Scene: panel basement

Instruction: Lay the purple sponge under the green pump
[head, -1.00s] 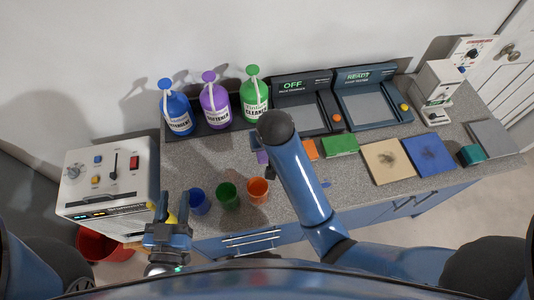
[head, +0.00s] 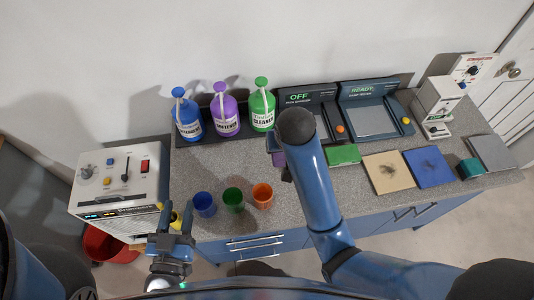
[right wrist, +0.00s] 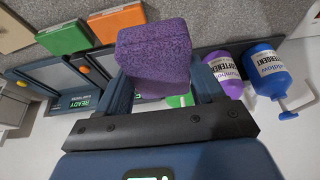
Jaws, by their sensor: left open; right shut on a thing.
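The green pump (head: 262,112) stands at the right end of the bottle row at the back of the counter. My right gripper (right wrist: 160,90) is shut on the purple sponge (right wrist: 155,55). In the head view my right arm covers most of that gripper, and the purple sponge (head: 278,158) shows as a small patch in front of and right of the green pump. In the right wrist view a bit of the green pump (right wrist: 178,101) shows behind the sponge. My left gripper (head: 172,236) is open and empty-looking by the counter's front left.
The purple pump (head: 225,118) and blue pump (head: 187,122) stand left of the green one. Blue (head: 204,204), green (head: 233,200) and orange (head: 262,195) cups stand in front. Green (head: 344,154), tan (head: 388,172) and blue (head: 430,167) pieces lie right. An orange sponge (right wrist: 117,22) shows in the wrist view.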

